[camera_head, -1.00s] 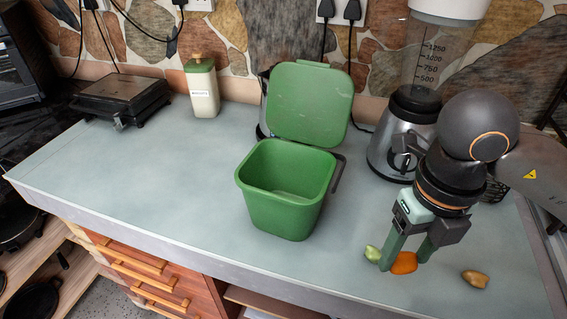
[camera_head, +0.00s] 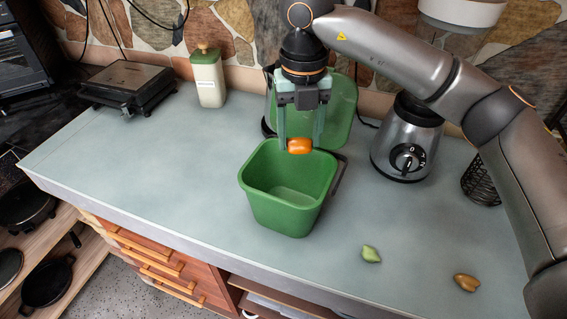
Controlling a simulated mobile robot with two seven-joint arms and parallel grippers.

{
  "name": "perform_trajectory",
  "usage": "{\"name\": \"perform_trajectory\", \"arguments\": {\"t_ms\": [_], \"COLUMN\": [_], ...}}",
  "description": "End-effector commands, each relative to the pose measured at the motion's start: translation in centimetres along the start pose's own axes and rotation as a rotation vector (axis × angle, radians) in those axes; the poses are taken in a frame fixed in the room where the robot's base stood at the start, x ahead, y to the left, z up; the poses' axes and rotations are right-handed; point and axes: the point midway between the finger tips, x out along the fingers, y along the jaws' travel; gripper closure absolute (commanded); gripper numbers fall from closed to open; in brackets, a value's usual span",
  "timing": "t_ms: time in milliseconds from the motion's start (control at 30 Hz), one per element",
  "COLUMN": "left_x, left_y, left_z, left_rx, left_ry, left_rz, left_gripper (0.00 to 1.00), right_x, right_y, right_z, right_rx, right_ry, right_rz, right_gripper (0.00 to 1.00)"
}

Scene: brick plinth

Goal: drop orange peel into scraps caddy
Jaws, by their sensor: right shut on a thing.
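The orange peel (camera_head: 299,146) is held between the fingers of my right gripper (camera_head: 300,143). The gripper points down, and the peel hangs above the far part of the caddy's opening. The green scraps caddy (camera_head: 282,212) stands upright on the counter and looks empty inside. Its lid (camera_head: 343,112) is open and raised at the back, partly hidden behind my gripper. My left gripper does not show.
A green scrap (camera_head: 371,254) and a brown scrap (camera_head: 466,282) lie on the counter (camera_head: 160,170) at front right. A blender base (camera_head: 406,140) stands right of the caddy. The counter left of the caddy is clear.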

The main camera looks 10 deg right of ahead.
Motion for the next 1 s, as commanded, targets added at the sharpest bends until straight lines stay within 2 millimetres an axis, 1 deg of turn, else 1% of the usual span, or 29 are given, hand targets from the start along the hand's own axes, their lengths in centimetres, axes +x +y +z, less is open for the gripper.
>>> {"name": "perform_trajectory", "arguments": {"t_ms": [33, 433, 567, 800, 833, 1000], "left_x": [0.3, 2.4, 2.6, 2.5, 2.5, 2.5], "left_y": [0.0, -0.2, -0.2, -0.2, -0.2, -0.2], "left_z": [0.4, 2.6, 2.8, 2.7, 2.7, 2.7], "left_rx": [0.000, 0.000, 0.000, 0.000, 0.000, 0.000], "left_ry": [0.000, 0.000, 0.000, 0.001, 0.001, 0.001], "left_rz": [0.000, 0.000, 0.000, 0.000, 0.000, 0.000], "left_gripper": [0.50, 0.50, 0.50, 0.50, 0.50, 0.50], "right_x": [0.7, 5.1, 5.7, 5.6, 5.6, 5.6], "right_y": [0.0, 0.0, 0.0, 0.0, 0.0, 0.0], "right_z": [0.0, -0.1, -0.1, -0.1, -0.1, -0.1], "right_rx": [-0.001, -0.001, -0.001, -0.001, -0.001, -0.001], "right_ry": [0.001, 0.001, 0.001, 0.001, 0.001, 0.001], "right_rz": [0.000, -0.001, 0.000, 0.000, 0.000, 0.000], "right_gripper": [0.90, 0.90, 0.90, 0.90, 0.36, 0.17]}}
